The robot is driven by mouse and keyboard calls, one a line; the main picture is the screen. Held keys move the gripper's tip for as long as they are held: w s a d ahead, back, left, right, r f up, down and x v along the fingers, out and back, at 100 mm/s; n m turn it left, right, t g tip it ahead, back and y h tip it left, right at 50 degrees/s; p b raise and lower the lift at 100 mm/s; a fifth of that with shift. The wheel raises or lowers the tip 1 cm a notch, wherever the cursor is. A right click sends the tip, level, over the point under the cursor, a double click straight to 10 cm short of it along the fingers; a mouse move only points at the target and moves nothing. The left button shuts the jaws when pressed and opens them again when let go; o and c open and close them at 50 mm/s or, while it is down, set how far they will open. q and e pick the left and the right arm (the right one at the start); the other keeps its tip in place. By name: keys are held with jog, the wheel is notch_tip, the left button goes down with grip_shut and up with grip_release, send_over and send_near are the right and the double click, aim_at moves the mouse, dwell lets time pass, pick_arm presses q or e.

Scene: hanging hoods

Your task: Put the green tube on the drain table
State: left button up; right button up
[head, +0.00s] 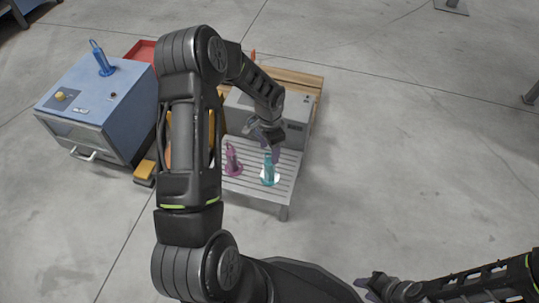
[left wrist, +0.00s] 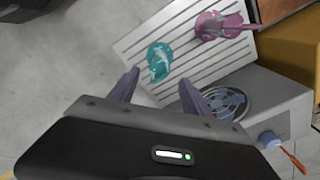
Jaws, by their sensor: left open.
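The green tube (head: 268,172), teal in colour, stands on the pale slatted drain table (head: 258,198), with a white patch at its foot. It also shows in the left wrist view (left wrist: 158,62), just beyond my fingertips. My left gripper (head: 271,152) is open and empty, close above the tube in the head view. In the left wrist view its two fingers (left wrist: 158,90) are spread, with the tube ahead of the gap between them. My right gripper (head: 368,284) is at the bottom of the head view, far from the table; its jaw opening is unclear.
A pink-purple tube (head: 232,160) stands on the same table, left of the green one. Behind is a grey machine (head: 295,118) with a round fan grille (left wrist: 222,102). A blue cabinet (head: 85,95) with a blue tube (head: 102,58) stands at left.

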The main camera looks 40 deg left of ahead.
pick_arm(q)
jog(key=shift+r+p, duration=0.4)
jog(key=shift+r, duration=1.6)
jog(key=s+d+f+n+h, duration=0.1)
jog(key=s+d+f, duration=0.25)
jog(key=d, duration=0.45)
jog(key=s+d+f+n+h, duration=0.2)
jog(key=s+d+f, duration=0.15)
jog(key=d, duration=0.35)
jog(key=s+d+f+n+h, duration=0.1)
jog(key=s+d+f, duration=0.25)
jog(key=d, duration=0.45)
jog(key=s+d+n+t, duration=0.1)
jog(key=s+d+n, duration=0.2)
jog(key=s, duration=0.5)
jog(key=shift+s+d, duration=0.2)
jog(key=shift+d, duration=0.7)
jog(key=shift+a+n, duration=0.1)
jog(key=shift+n, duration=0.2)
